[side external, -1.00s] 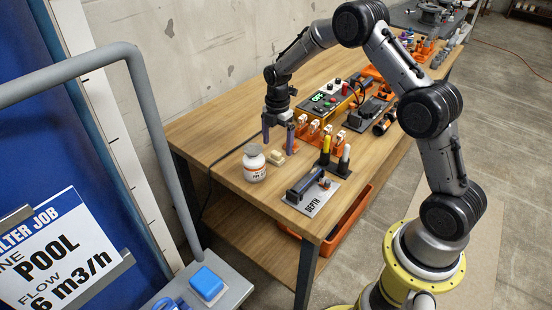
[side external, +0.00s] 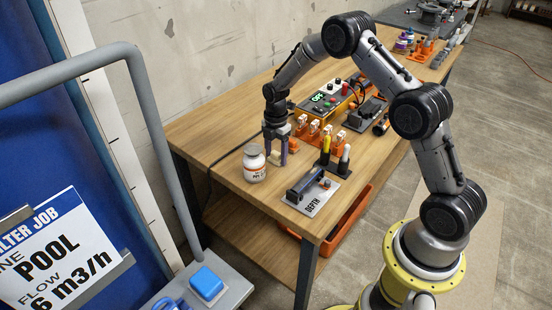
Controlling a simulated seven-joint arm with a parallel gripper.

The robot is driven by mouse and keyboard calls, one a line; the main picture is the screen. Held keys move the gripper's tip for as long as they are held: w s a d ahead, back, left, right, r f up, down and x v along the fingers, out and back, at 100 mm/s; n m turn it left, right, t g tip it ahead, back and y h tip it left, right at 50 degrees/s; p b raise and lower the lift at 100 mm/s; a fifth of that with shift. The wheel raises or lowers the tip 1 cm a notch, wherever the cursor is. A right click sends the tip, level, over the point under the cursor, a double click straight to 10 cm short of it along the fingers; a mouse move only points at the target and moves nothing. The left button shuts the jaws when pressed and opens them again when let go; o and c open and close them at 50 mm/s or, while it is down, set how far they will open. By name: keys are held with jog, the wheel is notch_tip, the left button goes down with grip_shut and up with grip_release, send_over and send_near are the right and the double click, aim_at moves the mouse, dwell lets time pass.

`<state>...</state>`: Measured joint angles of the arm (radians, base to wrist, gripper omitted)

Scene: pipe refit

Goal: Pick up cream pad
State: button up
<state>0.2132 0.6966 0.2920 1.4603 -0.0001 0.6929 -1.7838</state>
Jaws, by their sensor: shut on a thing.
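The cream pad (side external: 274,158) is a small pale block low over the wooden bench, just right of the white jar. My gripper (side external: 276,160) points down with its two purple-grey fingers on either side of the pad. It is shut on the pad. The fingers hide part of the pad, and I cannot tell whether it still touches the bench top.
The white jar (side external: 254,163) stands close on the left. An orange block (side external: 293,145) and a row of orange holders (side external: 314,132) are behind right. Yellow- and white-tipped tools (side external: 335,155) and the DEPTH plate (side external: 320,203) are at front right. The bench (side external: 215,140) is clear at back left.

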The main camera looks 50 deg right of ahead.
jog(key=c, duration=0.3)
jog(key=shift+r, duration=0.15)
jog(key=shift+r, duration=0.6)
jog(key=s+a+r, duration=0.1)
jog(key=s+r, duration=0.3)
jog(key=s+a+r, duration=0.1)
jog(key=s+r, duration=0.2)
jog(key=s, duration=0.2)
jog(key=s+a+r, duration=0.1)
jog(key=s+r, duration=0.3)
jog(key=shift+s+r, duration=0.3)
jog(key=shift+s, duration=0.05)
